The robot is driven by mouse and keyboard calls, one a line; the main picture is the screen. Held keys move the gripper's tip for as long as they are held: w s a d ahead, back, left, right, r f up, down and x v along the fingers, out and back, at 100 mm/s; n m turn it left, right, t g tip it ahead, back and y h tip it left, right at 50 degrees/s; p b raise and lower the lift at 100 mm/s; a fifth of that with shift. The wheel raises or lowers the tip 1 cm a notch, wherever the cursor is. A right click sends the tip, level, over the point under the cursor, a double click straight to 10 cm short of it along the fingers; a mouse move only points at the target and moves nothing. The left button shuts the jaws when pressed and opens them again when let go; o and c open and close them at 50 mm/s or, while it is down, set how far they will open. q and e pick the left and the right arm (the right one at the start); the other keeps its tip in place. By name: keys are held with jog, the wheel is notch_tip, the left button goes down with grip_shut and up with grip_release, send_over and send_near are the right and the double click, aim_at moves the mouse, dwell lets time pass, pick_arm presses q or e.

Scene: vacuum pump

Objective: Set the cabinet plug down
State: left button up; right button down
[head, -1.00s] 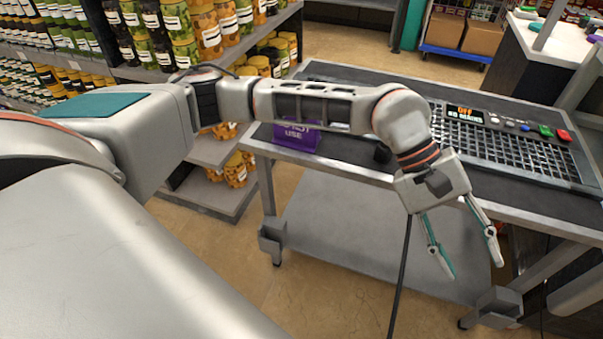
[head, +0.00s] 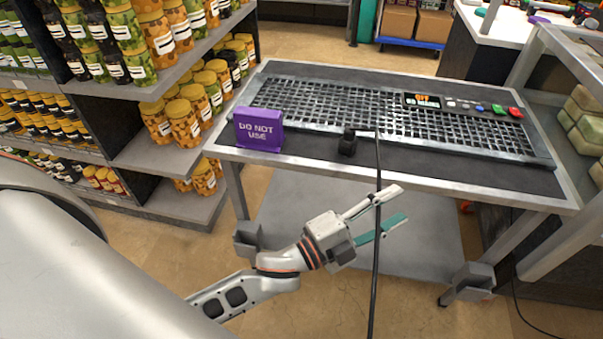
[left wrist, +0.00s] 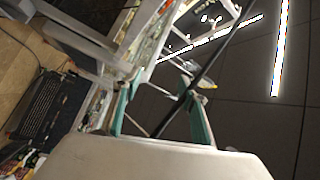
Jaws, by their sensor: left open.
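A small black plug (head: 348,141) rests on the front part of the grey cart's dark top (head: 430,168), just right of the purple sign. A black cord (head: 376,270) runs from beside it over the front edge and down. My left gripper (head: 400,204) is open, in front of and below the cart's front edge, apart from the plug. Its fingers point right, and the cord crosses them in the picture. In the left wrist view the open teal fingers (left wrist: 163,95) show with the cord running diagonally between them; I cannot tell whether it touches them. My right gripper is not in view.
A black grid panel with a lit display (head: 422,101) and several buttons covers the back of the top. Shelves of jars (head: 200,100) stand at the left.

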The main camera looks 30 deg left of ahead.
pick_arm(q)
jog(key=s+a+f+n+g+y, duration=0.2)
jog(key=s+a+f+n+y, duration=0.2)
jog(key=s+a+f+n, duration=0.4)
jog(key=s+a+f+n+g+y, duration=0.3)
jog(key=s+a+f+n+y, duration=0.2)
jog(key=f, duration=1.3)
jog(key=s+a+n, duration=0.2)
jog(key=s+a, duration=0.2)
jog(key=shift+a+n+g, duration=0.15)
jog(key=shift+n+g, duration=0.15)
jog(key=shift+n, duration=0.1)
